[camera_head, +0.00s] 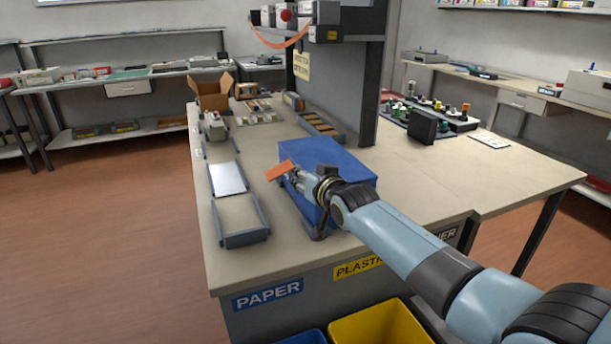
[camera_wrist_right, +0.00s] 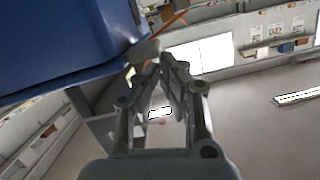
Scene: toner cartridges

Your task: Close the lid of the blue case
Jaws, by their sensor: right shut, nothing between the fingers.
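The blue case (camera_head: 345,165) stands on the near part of the bench, its broad blue top facing up. I cannot tell whether its lid is fully down. My right gripper (camera_head: 300,181) is shut and empty in front of the case's near left part, hiding some of it. In the right wrist view the blue case (camera_wrist_right: 60,45) fills the upper left, and the gripper's fingertips (camera_wrist_right: 158,62) are close to its corner; contact is unclear. An orange piece (camera_head: 280,170) shows just beyond the fingertips. My left gripper is not in view.
A white tray (camera_head: 228,178) and an empty frame-like tray (camera_head: 240,216) lie left of the case. A slotted tray (camera_head: 320,127) is behind it, near a grey post (camera_head: 369,95). A black box (camera_head: 423,126) stands to the right; bench between is clear.

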